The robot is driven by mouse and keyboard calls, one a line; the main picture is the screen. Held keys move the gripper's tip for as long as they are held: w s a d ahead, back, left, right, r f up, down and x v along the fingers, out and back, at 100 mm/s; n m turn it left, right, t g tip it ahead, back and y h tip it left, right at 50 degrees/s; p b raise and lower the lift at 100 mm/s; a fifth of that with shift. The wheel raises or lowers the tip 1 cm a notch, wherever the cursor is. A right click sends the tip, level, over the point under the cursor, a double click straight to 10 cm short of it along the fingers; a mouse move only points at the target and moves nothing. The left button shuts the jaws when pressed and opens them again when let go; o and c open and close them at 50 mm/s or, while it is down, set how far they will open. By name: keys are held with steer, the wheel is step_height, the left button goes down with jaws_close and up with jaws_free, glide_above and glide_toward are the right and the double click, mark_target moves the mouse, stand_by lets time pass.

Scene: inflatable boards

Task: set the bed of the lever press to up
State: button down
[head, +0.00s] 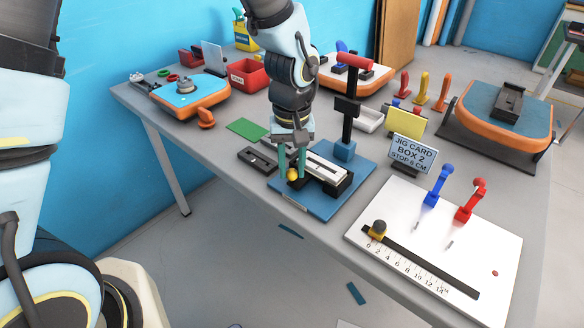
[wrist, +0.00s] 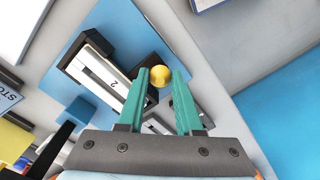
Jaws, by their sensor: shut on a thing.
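The lever press (head: 348,110) stands on a blue base plate (head: 318,208), with a dark post, a black block and a red handle (head: 355,62) at the top. A white slotted bed piece (head: 326,167) lies between black blocks on the plate; in the wrist view it (wrist: 106,78) carries a "2". A yellow ball knob (head: 293,175) is at its front left end. My gripper (head: 291,172) points down with its teal fingers on either side of the knob, shut on it. The wrist view shows the knob (wrist: 160,75) between the fingertips (wrist: 160,84).
A white board with a ruler slot (head: 425,262) and blue and red levers stands at the right. A jig card (head: 411,154) reads "BOX 2 STOP 8 CM". A black block (head: 257,160) and green mat (head: 246,129) lie left of the press.

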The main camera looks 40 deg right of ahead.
steer(key=c, duration=1)
jaws_free()
steer(key=shift+w+d+r, duration=0.1)
steer(key=shift+r, duration=0.25)
steer(key=shift+o, duration=2.1)
step_height(320, 180, up, 11)
steer(key=b, duration=0.2)
steer(key=shift+f, duration=0.15)
